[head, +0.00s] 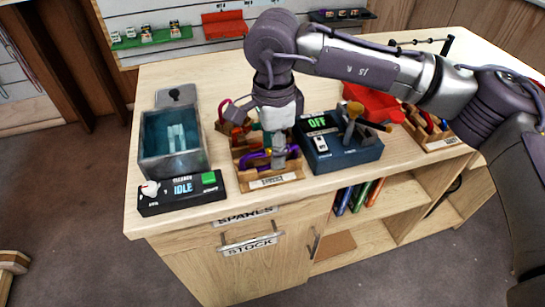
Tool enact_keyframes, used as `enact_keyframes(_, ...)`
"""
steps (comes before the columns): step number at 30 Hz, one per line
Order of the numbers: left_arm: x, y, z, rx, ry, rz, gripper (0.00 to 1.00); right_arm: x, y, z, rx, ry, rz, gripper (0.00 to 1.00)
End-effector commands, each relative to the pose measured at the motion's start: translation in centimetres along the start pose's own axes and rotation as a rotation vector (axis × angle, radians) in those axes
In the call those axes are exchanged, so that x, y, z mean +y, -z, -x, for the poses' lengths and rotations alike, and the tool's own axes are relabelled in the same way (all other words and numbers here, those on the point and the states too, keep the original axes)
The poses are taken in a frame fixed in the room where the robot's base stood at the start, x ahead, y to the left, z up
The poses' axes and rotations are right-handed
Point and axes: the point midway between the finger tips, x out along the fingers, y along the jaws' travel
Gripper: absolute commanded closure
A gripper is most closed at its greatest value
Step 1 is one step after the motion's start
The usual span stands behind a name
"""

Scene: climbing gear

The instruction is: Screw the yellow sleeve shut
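My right gripper (278,152) points down over a small wooden tray (275,182) at the counter's front. A purple carabiner (247,166) lies in the tray, partly behind the fingers. A tiny yellow patch (268,151) shows beside the fingers; it may be the yellow sleeve, but it is too small to be sure. Whether the fingers are apart or closed on something is not clear. My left gripper is out of view.
A cleaner unit reading IDLE (180,194) with a tank (172,172) stands left. A dark blue device reading OFF (345,157) stands close right of the tray. Another wooden tray (440,142) and a red bin (372,101) are farther right. The back left counter is clear.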

Motion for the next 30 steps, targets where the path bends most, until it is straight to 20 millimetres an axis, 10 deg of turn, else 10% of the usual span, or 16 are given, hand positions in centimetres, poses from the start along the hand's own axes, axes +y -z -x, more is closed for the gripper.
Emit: enact_keyframes(30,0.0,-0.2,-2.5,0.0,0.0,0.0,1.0,0.0,0.0,-2.9,0.001,-0.003,0.002,0.54)
